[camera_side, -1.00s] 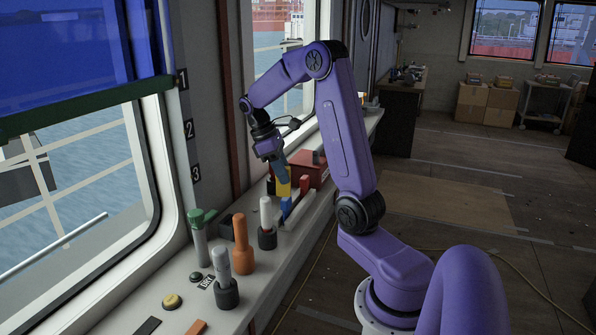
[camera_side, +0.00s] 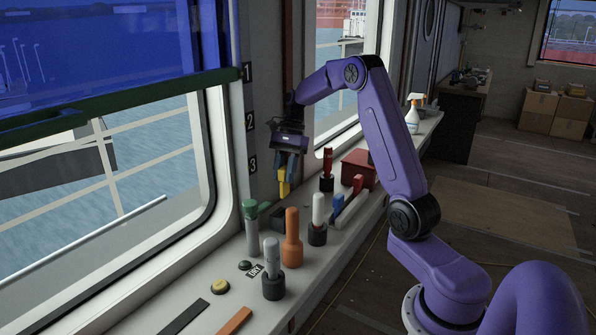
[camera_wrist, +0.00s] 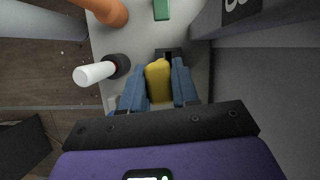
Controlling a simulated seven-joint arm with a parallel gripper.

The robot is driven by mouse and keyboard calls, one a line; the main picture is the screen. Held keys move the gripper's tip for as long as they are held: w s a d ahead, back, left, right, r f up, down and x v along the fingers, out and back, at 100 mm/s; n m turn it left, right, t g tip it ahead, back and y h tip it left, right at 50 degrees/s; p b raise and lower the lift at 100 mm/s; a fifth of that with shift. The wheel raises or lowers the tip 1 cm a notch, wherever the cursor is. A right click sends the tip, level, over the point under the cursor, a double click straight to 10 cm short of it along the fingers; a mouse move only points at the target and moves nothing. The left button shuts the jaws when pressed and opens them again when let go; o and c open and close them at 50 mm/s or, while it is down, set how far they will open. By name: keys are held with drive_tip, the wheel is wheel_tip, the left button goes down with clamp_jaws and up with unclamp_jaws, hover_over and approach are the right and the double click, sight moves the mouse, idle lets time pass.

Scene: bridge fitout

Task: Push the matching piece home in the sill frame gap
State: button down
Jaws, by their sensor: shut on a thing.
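My gripper (camera_side: 287,170) is shut on a yellow piece (camera_side: 283,187) and holds it above the sill near the window post. In the wrist view the yellow piece (camera_wrist: 157,80) sits between the blue-grey fingers of my gripper (camera_wrist: 158,92). A small dark block (camera_side: 279,216) stands on the sill below the piece, partly hidden by a green-topped cylinder. A dark part (camera_wrist: 169,54) shows just beyond the yellow piece in the wrist view. I cannot tell whether this is the frame gap, and the piece's lower end is hard to make out against it.
An orange bottle-shaped peg (camera_side: 292,240), a white peg (camera_side: 318,208) in a dark holder and a green-topped grey cylinder (camera_side: 251,228) stand close by. A blue block (camera_side: 337,204), a red bar (camera_side: 357,185) and a red box (camera_side: 359,166) lie to the right. The wall post (camera_side: 259,140) is close on the left.

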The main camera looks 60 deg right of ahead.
sight(282, 197)
drive_tip(key=shift+w+a+m, duration=0.25)
drive_tip(key=shift+w+m, duration=0.15)
drive_tip(key=shift+m, duration=0.2)
drive_tip(key=shift+f, duration=0.1)
drive_tip(key=shift+f, duration=2.35)
drive_tip(key=shift+f, duration=0.1)
drive_tip(key=shift+f, duration=1.5)
drive_tip(key=shift+f, duration=0.15)
drive_tip(key=shift+f, duration=0.2)
drive_tip(key=shift+f, duration=0.9)
